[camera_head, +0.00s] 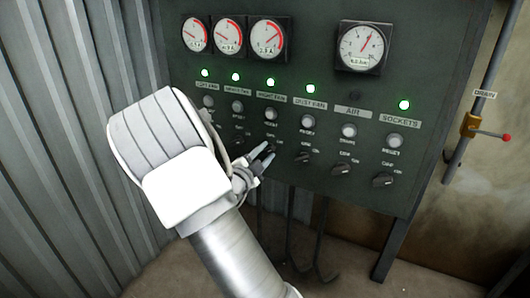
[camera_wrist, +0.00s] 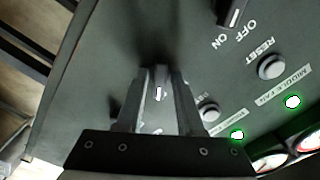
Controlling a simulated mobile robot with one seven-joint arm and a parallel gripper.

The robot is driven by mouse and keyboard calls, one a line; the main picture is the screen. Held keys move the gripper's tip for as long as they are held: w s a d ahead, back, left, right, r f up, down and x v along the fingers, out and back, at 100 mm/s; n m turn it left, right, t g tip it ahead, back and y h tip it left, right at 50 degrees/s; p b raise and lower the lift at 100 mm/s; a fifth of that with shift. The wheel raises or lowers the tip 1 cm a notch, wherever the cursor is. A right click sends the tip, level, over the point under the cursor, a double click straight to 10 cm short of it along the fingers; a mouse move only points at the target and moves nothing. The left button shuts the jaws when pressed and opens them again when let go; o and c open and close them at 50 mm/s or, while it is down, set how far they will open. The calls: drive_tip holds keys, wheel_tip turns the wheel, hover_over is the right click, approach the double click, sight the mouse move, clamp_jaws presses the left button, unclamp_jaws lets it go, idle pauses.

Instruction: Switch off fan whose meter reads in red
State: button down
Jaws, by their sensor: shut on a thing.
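The dark panel (camera_head: 460,60) carries three small white meters with red arcs at the upper left. The third meter (camera_head: 267,38) has its needle pointing up and right into the red arc. The needles of the first meter (camera_head: 195,35) and second meter (camera_head: 229,36) point up-left, outside the red. My gripper (camera_head: 264,158) is at the right fan knob, below the RIGHT FAN label (camera_head: 271,97). In the wrist view my gripper (camera_wrist: 160,75) is shut on the right fan knob (camera_wrist: 159,92), whose white mark shows between the fingers. The right fan light (camera_head: 270,82) is green.
The middle fan knob (camera_wrist: 232,12) is close beside my gripper. The dust fan knob (camera_head: 303,158), air knob (camera_head: 342,169) and sockets knob (camera_head: 383,180) are to the right. My arm covers the left fan knob. A corrugated wall (camera_head: 60,130) stands at left.

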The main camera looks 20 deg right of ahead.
drive_tip(key=n+p, duration=0.3)
drive_tip(key=n, duration=0.3)
drive_tip(key=shift+r+p, duration=0.1)
drive_tip(key=shift+p, duration=0.3)
drive_tip(key=n+p, duration=0.2)
drive_tip(key=n, duration=0.2)
drive_tip(key=shift+n+p, duration=0.4)
drive_tip(key=shift+f, duration=0.2)
drive_tip(key=c, duration=0.8)
unclamp_jaws()
drive_tip(key=shift+c, duration=0.2)
drive_tip(key=p+v, duration=0.2)
drive_tip(key=v, duration=1.5)
drive_tip(key=shift+s+a+p, duration=0.2)
drive_tip(key=shift+s+p, duration=0.05)
drive_tip(key=shift+p, duration=0.05)
